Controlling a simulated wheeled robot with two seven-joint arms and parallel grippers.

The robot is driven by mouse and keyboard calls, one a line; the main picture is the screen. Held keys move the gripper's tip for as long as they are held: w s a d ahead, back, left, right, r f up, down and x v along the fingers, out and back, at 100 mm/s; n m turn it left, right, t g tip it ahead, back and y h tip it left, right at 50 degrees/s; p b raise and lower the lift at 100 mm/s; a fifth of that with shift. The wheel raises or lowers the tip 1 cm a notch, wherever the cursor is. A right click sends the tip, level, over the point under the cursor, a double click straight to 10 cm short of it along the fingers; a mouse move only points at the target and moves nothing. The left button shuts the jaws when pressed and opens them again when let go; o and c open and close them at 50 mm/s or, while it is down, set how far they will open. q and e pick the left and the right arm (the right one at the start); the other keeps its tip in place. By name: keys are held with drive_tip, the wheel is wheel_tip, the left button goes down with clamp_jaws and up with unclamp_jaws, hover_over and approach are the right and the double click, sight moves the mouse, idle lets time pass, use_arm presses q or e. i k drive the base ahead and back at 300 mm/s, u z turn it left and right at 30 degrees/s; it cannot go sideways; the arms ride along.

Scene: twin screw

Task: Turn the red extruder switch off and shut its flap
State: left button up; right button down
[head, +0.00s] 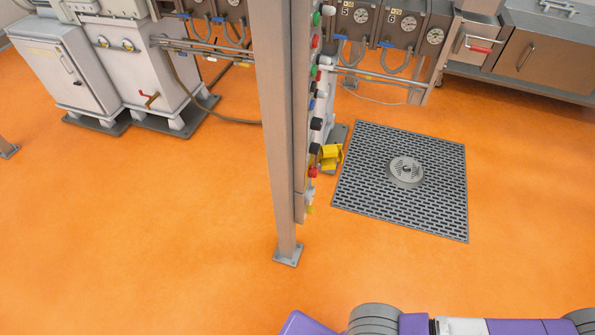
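A narrow control panel (300,195) on a grey post shows almost edge-on, its face turned to the right. Several red, green, black and blue knobs or buttons stick out of it. A yellow part (331,155) juts out from its lower half, possibly a switch housing with its flap standing out. A red knob (313,172) sits just below it. I cannot tell which red control is the extruder switch, nor its setting. Neither gripper is in view. Only purple and grey links of my own arm show along the bottom right edge, well below the panel.
The grey post (275,130) stands on a foot plate on the orange floor. A drain grate (440,205) lies right of the panel. White cabinets (70,70) stand at the left, gauges and hoses behind, a steel cabinet (535,55) at the right. The front floor is clear.

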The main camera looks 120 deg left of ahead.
sight(314, 171)
drive_tip(key=u, duration=3.85)
drive_tip(key=i, duration=0.5)
drive_tip(key=k, duration=0.65)
drive_tip(key=z, duration=0.15)
drive_tip(key=i, duration=1.25)
drive_tip(key=u, duration=0.3)
